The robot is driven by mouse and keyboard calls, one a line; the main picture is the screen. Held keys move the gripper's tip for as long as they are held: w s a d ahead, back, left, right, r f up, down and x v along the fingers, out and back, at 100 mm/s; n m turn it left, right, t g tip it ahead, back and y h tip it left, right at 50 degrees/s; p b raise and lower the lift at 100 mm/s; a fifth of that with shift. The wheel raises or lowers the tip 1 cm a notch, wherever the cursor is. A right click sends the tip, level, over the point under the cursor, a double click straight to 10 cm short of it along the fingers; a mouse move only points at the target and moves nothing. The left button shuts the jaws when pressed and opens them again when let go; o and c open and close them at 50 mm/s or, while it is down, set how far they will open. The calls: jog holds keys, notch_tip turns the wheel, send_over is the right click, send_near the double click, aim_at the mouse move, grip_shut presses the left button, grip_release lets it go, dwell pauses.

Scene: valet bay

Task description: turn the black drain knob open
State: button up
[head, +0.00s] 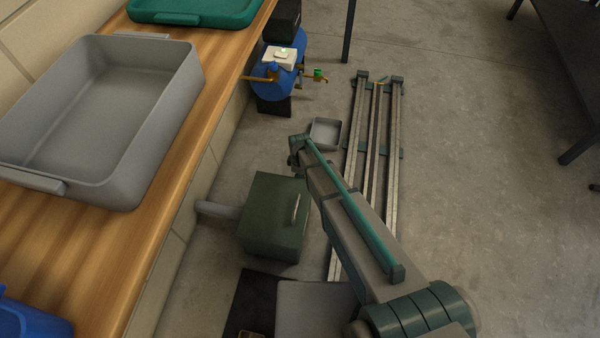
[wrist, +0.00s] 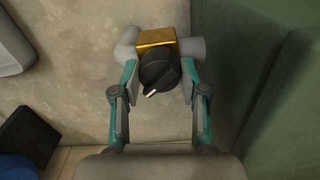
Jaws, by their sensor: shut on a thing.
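The black drain knob (wrist: 158,70) shows in the wrist view, round, with a white pointer mark slanting to the lower left. It sits in front of a brass-coloured valve body (wrist: 154,37) on a grey pipe (wrist: 192,47). My gripper (wrist: 160,82) has its two fingers on either side of the knob and is shut on it. In the head view my arm reaches down past the green box, and the knob is hidden there.
A dark green box (head: 273,216) with a handle stands close beside my arm. A small grey tray (head: 325,134) lies on the floor ahead. A blue tank (head: 274,83) with brass taps stands farther back. The wooden bench (head: 172,152) runs along the left.

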jog(key=m+p, duration=0.2)
jog(key=m, duration=0.1)
jog(key=shift+r+m, duration=0.15)
jog(key=shift+m, duration=0.25)
jog(key=shift+m+p, duration=1.15)
jog(key=shift+m, duration=0.75)
jog(key=o, duration=1.1)
jog(key=shift+o, duration=0.2)
notch_tip(320, 180, up, 12)
